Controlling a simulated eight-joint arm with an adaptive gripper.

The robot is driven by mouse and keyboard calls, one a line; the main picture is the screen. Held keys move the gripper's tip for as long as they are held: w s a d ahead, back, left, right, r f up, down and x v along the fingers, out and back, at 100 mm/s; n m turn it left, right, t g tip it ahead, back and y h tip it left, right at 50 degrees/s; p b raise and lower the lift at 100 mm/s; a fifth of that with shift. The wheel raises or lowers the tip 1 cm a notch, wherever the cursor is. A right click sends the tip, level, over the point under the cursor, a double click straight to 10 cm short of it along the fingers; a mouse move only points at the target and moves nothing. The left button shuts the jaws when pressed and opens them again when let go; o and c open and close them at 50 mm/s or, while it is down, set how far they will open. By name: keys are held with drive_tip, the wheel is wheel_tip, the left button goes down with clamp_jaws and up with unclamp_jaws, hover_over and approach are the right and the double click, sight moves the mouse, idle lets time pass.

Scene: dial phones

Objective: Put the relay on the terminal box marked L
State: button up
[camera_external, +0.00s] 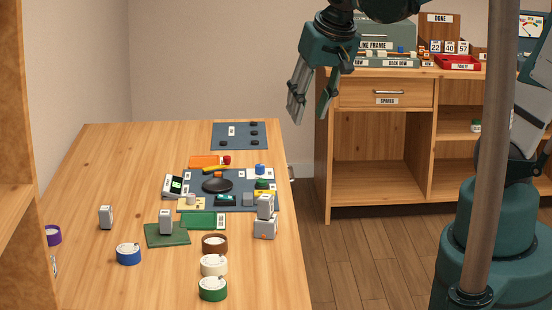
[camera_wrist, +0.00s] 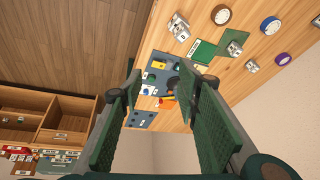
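My gripper (camera_external: 309,117) is open and empty, high above the floor to the right of the wooden table. In the wrist view its two green fingers (camera_wrist: 157,78) stand apart. Several small grey upright blocks are on the table: one at the left (camera_external: 106,217), one on a green mat (camera_external: 166,221), and one (camera_external: 265,206) sitting on or right behind a grey box (camera_external: 265,229) near the right edge. They also show in the wrist view (camera_wrist: 236,48). I cannot read any L mark or tell which block is the relay.
A dark mat (camera_external: 270,203) holds a phone and small items. A wooden cabinet (camera_external: 384,93) stands right. The table's left back is clear.

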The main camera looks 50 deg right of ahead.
drive_tip(key=s+d+r+n+t+y, duration=0.1)
drive_tip(key=s+d+r+n+t, duration=0.1)
drive_tip(key=s+d+r+n, duration=0.2)
drive_tip(key=shift+s+d+r+n+t, duration=0.2)
drive_tip(key=shift+s+n+t, duration=0.3)
drive_tip(key=shift+s, duration=0.5)
drive_tip(key=shift+f, duration=0.15)
wheel_tip(320, 180, down, 17)
drive_tip(key=b, duration=1.7)
drive_tip(key=shift+r, duration=0.2)
